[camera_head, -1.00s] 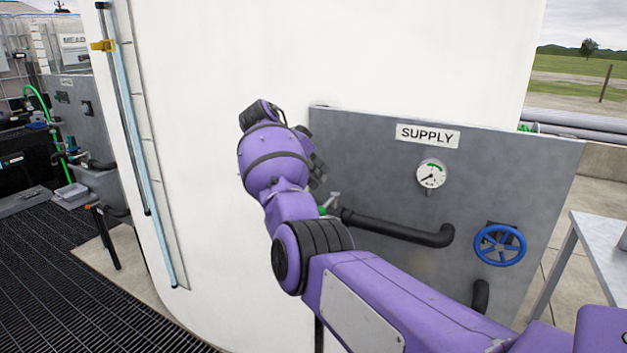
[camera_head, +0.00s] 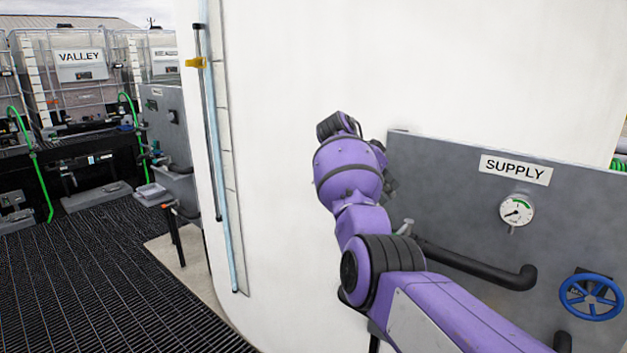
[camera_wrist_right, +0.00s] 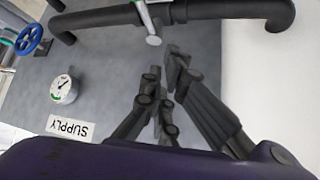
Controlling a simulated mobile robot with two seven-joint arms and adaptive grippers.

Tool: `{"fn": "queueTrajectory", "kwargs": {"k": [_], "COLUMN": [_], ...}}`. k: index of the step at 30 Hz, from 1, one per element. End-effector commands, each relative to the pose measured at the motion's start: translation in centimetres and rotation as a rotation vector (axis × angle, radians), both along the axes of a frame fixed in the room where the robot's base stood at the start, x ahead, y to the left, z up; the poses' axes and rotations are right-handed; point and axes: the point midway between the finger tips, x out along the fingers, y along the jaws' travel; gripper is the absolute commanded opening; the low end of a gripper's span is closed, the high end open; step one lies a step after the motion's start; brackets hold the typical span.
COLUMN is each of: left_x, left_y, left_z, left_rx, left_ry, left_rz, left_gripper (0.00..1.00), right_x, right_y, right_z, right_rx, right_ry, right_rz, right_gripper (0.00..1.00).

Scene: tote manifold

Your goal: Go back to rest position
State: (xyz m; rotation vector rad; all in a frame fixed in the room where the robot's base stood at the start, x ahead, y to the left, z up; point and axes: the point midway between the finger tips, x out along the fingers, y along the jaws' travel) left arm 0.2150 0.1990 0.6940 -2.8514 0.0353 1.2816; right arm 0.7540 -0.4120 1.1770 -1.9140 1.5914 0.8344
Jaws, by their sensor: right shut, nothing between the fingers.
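My right arm, purple, reaches up from the bottom right in the head view. Its gripper (camera_head: 391,183) is mostly hidden behind the wrist, in front of the left edge of the grey SUPPLY panel (camera_head: 460,210). In the right wrist view my right gripper (camera_wrist_right: 164,78) shows dark jointed fingers, shut with nothing held. A valve with a pale lever (camera_wrist_right: 151,30) on the black pipe (camera_wrist_right: 230,11) lies beyond the fingertips, apparently apart from them. My left gripper is not in view.
A large white tank (camera_head: 290,70) stands behind the arm, with a sight tube (camera_head: 213,130) on it. The panel carries a gauge (camera_head: 516,210) and a blue handwheel (camera_head: 592,297). Dark grating floor (camera_head: 100,280) lies open at left, with caged totes (camera_head: 80,75) beyond.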

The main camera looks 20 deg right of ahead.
Motion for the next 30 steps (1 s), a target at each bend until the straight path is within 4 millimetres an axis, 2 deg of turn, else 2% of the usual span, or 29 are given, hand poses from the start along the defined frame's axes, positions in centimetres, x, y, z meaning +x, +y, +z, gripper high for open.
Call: {"fn": "queueTrajectory", "kwargs": {"k": [5, 8, 12, 14, 16, 20, 23, 26, 30], "left_x": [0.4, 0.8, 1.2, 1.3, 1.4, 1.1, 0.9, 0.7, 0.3], "left_y": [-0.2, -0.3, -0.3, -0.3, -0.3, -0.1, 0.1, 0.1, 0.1], "left_z": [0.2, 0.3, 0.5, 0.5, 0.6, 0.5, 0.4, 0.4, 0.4], "left_rx": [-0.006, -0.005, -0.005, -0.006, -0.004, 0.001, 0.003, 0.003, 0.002], "left_ry": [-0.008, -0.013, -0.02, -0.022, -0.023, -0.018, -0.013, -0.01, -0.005], "left_rz": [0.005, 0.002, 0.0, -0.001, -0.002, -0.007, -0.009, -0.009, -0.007], "left_gripper": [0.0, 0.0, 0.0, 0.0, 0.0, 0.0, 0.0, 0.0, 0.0], "right_x": [0.8, 3.3, 6.7, 8.1, 9.1, 9.8, 9.6, 8.4, 4.8], "right_y": [-0.1, 0.2, 1.4, 2.0, 2.7, 4.1, 5.4, 7.2, 10.4], "right_z": [0.3, 1.9, 5.8, 6.3, 5.7, 3.2, 0.2, -4.1, -11.2], "right_rx": [-0.018, -0.042, -0.118, -0.174, -0.239, -0.337, -0.407, -0.471, -0.538], "right_ry": [0.014, -0.031, -0.133, -0.17, -0.195, -0.216, -0.223, -0.224, -0.228], "right_rz": [0.069, 0.197, 0.38, 0.481, 0.585, 0.737, 0.85, 0.974, 1.145], "right_gripper": [0.0, 0.0, 0.0, 0.0, 0.0, 0.0, 0.0, 0.0, 0.0]}}
